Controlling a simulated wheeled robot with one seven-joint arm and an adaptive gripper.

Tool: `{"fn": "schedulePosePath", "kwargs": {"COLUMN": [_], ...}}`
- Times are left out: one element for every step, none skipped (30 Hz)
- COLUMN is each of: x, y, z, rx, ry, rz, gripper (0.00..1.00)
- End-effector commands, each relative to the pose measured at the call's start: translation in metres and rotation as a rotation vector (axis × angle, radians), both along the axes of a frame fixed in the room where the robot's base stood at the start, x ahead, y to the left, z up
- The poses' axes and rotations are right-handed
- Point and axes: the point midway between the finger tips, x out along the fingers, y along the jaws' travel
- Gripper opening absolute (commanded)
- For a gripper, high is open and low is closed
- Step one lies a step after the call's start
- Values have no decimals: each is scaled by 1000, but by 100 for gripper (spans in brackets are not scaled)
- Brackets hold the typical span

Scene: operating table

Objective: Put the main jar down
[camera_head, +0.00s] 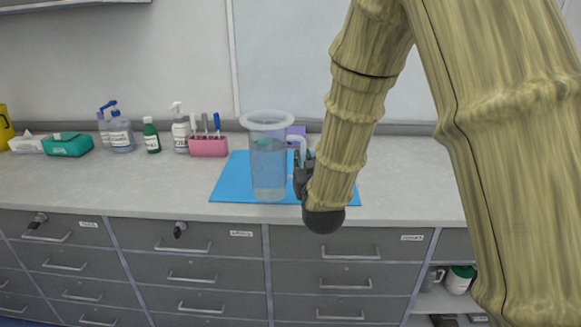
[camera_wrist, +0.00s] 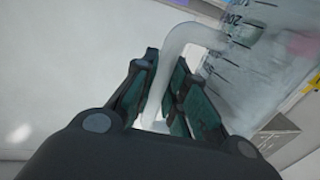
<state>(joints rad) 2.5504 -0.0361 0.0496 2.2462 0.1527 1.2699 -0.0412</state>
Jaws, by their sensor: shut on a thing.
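The main jar (camera_head: 268,160) is a tall clear jug with a whitish rim and a handle on its right side. It appears upright over the blue mat (camera_head: 226,187) on the counter; whether its base touches the mat I cannot tell. My gripper (camera_head: 301,172) is at the jar's right side, shut on its handle. In the wrist view, the gripper's fingers (camera_wrist: 166,100) close around the pale handle, and the jar's graduated wall (camera_wrist: 255,60) shows at the upper right. My arm hides part of the mat's right side.
A pink holder with pens (camera_head: 208,146), a white spray bottle (camera_head: 180,132), a green bottle (camera_head: 151,136) and clear pump bottles (camera_head: 121,134) stand left of the mat. A purple box (camera_head: 296,131) is behind the jar. The counter's front left (camera_head: 120,185) is clear.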

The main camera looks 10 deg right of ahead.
Motion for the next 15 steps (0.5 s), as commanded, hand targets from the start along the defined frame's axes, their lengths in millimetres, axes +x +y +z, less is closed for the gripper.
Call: {"fn": "schedulePosePath", "kwargs": {"x": [2,5,8,11,14,19,24,27,33,37,40,46,50,54,59], "y": [-2,-4,-7,-10,-13,-17,-21,-25,-29,-33,-36,-41,-44,-48,-52], "z": [1,1,1,0,-1,-1,-1,-2,-2,-3,-3,-4,-4,-5,-6], "rx": [1,1,2,2,1,1,1,2,2,2,2,2,1,1,1], "ry": [-1,-2,-2,-1,0,-1,-1,0,-1,-1,-1,-2,-1,0,-1], "rz": [-1,-2,-3,-3,-2,-2,-2,-3,-2,-2,-2,-2,-2,-2,-2], "gripper": [0,0,0,0,0,0,0,0,0,0,0,0,0,0,0]}}
